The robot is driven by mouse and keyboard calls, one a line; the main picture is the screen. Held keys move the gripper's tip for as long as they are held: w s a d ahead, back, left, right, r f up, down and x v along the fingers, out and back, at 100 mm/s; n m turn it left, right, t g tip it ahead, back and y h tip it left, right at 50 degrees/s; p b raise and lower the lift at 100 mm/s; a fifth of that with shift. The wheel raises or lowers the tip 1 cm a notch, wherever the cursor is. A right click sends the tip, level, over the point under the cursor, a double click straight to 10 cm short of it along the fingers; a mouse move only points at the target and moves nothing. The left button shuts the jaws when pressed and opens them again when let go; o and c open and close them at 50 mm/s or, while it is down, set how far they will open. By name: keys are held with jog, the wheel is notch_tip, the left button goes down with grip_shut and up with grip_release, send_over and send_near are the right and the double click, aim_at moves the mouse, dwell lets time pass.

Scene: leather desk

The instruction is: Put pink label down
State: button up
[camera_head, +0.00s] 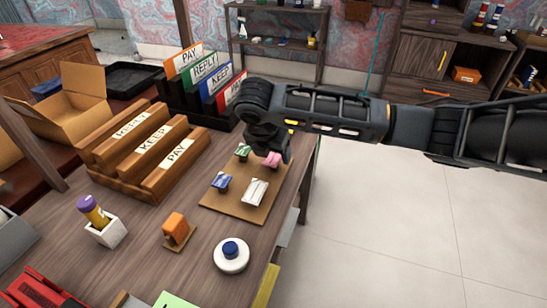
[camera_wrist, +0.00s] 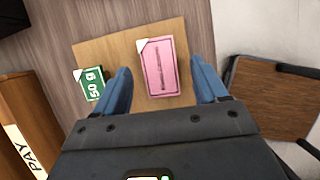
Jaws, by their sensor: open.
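The pink label (camera_wrist: 163,68) lies on a tan board (camera_wrist: 110,48) between the two fingers of my gripper (camera_wrist: 164,84) in the wrist view. The fingers are apart, with a gap on each side of the label. In the head view my gripper (camera_head: 273,155) is low over the far right part of the board (camera_head: 232,208), and the pink label (camera_head: 272,159) shows partly beneath it. A green label (camera_wrist: 94,84) marked with characters lies to its left, outside the left finger.
A blue label (camera_head: 221,182) and a white label (camera_head: 255,192) share the board. Wooden stepped trays (camera_head: 150,150) marked REPLY, KEEP and PAY stand to the left. Upright folders (camera_head: 205,85) stand behind. A white round container (camera_head: 231,255) sits in front.

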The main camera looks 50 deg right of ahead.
aim_at(272, 159)
jog(key=shift+c, duration=0.3)
jog(key=c, duration=1.1)
jog(key=shift+r, duration=0.85)
jog(key=shift+c, duration=0.2)
notch_tip(272, 159, up, 3)
jog(key=shift+f, duration=0.2)
jog(key=s+d+r+b, duration=0.1)
jog(key=s+d+r, duration=0.5)
jog(key=s+d, duration=0.2)
jog(key=shift+s+r, duration=0.2)
jog(key=shift+r, duration=0.2)
